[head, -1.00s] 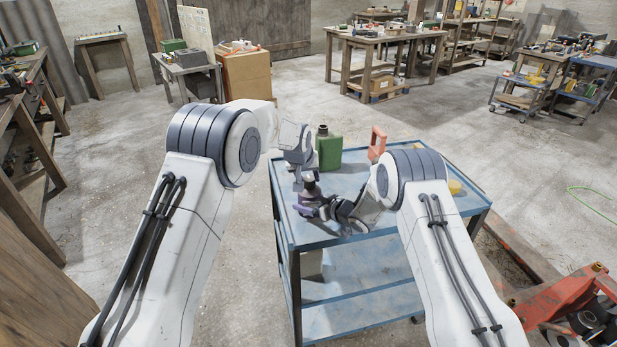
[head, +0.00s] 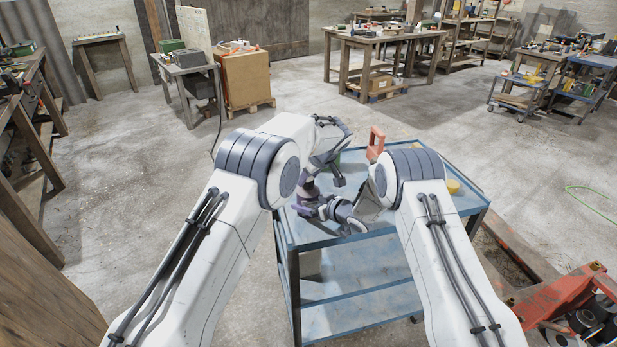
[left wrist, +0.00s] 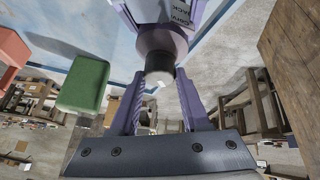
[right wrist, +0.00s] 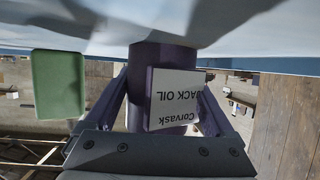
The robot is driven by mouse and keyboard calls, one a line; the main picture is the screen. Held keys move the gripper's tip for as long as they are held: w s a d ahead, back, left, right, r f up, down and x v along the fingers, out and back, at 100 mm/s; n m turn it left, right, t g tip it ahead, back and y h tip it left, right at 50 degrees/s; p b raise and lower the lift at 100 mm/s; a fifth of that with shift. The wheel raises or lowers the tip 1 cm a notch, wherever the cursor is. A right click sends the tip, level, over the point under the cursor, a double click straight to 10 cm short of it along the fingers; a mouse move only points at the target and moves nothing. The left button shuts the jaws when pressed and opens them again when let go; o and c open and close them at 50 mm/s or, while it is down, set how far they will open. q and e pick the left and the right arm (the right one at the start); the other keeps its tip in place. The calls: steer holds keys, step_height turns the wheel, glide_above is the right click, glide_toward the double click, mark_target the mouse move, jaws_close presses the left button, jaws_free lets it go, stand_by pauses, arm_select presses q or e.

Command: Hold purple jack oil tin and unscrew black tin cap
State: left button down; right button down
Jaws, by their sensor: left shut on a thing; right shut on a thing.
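The purple jack oil tin (right wrist: 145,60) stands on the blue cart and shows its white "Corvask JACK OIL" label upside down in the right wrist view. My right gripper (right wrist: 165,100) is shut around the tin's body, one finger on each side. In the left wrist view the tin (left wrist: 163,38) tapers to a neck with the black cap (left wrist: 160,72). My left gripper (left wrist: 160,85) is shut on the cap, with a finger on either side. In the head view the tin (head: 308,189) is small and mostly hidden by my wrists.
The blue cart (head: 385,239) carries a green can (left wrist: 84,84), an orange-red object (head: 376,143) and a yellow round item (head: 453,186). A red jack-like machine (head: 560,305) is on the floor at right. Open floor lies left of the cart.

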arm_select(q)
steer(key=shift+s+f, duration=0.15)
steer(key=shift+f, duration=0.1)
steer(key=shift+d+n+g+y, duration=0.15)
steer(key=shift+n+g+y, duration=0.2)
steer(key=shift+n, duration=0.55)
steer(key=shift+n+g+y, duration=0.45)
steer(key=shift+n+y, duration=0.1)
steer(key=shift+n, duration=0.75)
steer(key=c, duration=0.6)
jaws_free()
steer(key=o, duration=0.6)
steer(key=shift+r, duration=0.15)
steer(key=shift+r, duration=0.1)
